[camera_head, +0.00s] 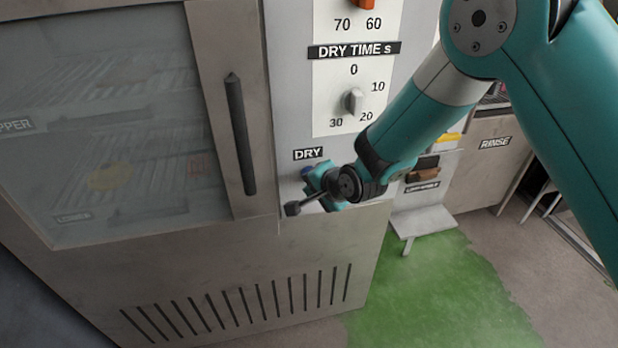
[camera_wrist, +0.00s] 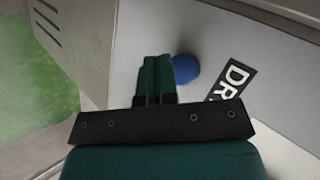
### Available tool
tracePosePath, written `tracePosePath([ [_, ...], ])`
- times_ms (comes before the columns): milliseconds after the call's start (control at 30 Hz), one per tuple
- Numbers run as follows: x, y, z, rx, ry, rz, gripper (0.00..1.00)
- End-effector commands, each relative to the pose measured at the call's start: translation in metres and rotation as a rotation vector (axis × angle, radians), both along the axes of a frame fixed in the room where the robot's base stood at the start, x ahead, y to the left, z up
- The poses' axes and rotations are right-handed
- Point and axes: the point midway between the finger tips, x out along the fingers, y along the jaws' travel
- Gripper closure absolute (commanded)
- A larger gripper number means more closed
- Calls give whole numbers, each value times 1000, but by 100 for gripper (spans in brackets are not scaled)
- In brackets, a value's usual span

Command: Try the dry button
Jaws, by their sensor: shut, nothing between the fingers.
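The dry button is a round blue button (camera_wrist: 185,69) beside the black DRY label (camera_wrist: 232,80) on the cabinet's pale panel, in the wrist view. My gripper (camera_wrist: 157,58) is shut and empty, with its fingertips right beside the button and overlapping its edge in the picture. I cannot tell whether they touch it. In the head view my gripper (camera_head: 311,172) is at the panel just below the DRY label (camera_head: 308,153), and only a bit of blue shows there, mostly hidden by my gripper.
Above is a dry time dial (camera_head: 352,101) marked in seconds. To the left is a glass door (camera_head: 100,110) with a long dark handle (camera_head: 240,135); racks show behind it. A small shelf (camera_head: 422,222) and a RINSE unit (camera_head: 493,160) stand right. Green floor (camera_head: 440,295) is clear.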

Motion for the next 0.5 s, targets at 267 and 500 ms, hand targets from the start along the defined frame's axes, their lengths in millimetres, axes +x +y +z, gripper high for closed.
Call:
tracePosePath([
  [267, -25, -7, 0, -2, 1, 1, 100],
  [500, -44, -13, 0, 0, 1, 1, 100],
])
